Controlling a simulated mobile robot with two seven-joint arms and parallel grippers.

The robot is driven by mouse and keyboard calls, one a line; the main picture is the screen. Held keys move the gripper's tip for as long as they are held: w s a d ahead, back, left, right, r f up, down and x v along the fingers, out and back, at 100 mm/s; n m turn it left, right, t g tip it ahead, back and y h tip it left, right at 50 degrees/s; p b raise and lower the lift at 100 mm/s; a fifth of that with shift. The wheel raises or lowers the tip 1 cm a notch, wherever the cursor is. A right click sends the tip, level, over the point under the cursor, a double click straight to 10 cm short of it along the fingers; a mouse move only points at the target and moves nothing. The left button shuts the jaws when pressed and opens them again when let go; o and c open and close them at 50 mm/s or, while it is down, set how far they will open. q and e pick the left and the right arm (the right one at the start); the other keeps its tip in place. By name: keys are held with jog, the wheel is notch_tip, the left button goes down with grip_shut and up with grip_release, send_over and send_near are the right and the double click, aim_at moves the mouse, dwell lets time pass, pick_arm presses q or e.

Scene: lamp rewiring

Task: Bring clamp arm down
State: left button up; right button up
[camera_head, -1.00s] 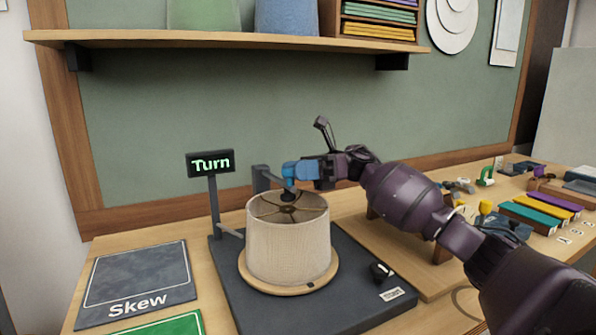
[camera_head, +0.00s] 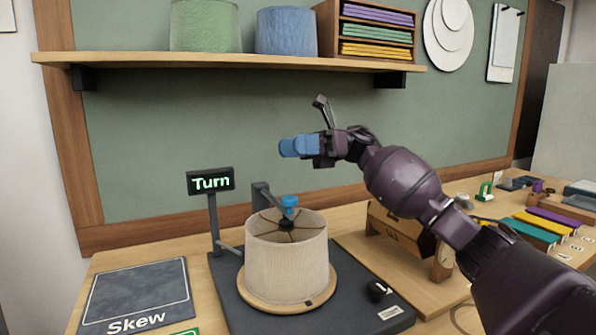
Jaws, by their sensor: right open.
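The clamp arm (camera_head: 262,192) is a dark grey bar behind the lampshade, with a blue knob (camera_head: 289,202) at its front end. The knob sits just above the middle of the shade's top frame; I cannot tell whether its tip touches. The cream lampshade (camera_head: 285,258) stands on a round wooden turntable (camera_head: 255,300) on a dark base plate (camera_head: 226,270). My right gripper (camera_head: 284,148), with blue fingers, is open and empty above the knob, clear of it. My left gripper is not in view.
A "Turn" sign (camera_head: 210,181) stands on a post left of the shade. A "Skew" mat (camera_head: 138,295) lies at front left. A shelf (camera_head: 230,61) crosses above. A wooden block (camera_head: 398,228) and several coloured strips (camera_head: 530,230) lie to the right.

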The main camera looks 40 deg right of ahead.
notch_tip(320, 180, up, 11)
jog(key=shift+p, duration=0.35)
jog(key=shift+r, duration=0.1)
dwell(0.4)
